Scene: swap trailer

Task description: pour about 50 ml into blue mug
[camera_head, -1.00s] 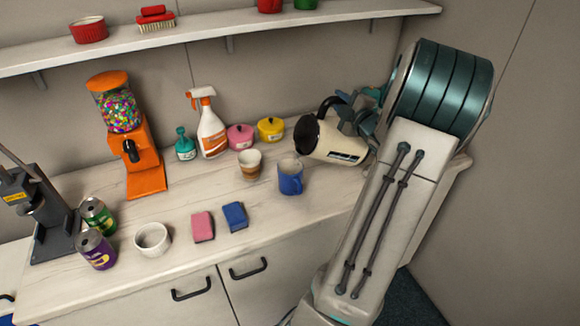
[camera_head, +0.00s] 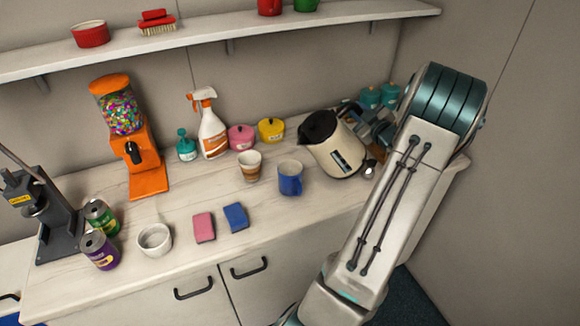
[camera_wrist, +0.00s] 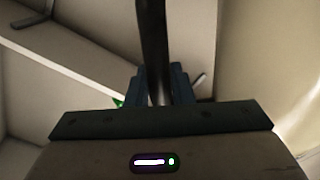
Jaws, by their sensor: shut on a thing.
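The blue mug (camera_head: 290,180) stands upright on the counter, to the left of my gripper. A cream kettle with a black lid (camera_head: 335,152) is held just right of the mug. It is tilted a little to the left, its top leaning toward the mug, and I see no liquid coming out. My gripper (camera_head: 372,132) is at the kettle's right side, partly hidden by my arm. In the wrist view my gripper (camera_wrist: 160,88) is shut on the kettle's dark handle (camera_wrist: 153,40). The mug's inside is too small to judge for contents.
A striped paper cup (camera_head: 249,167) stands close left of the mug. Pink and blue sponges (camera_head: 235,217) lie in front. A spray bottle (camera_head: 211,130), a yellow pot (camera_head: 271,130) and a pink pot (camera_head: 241,137) stand behind.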

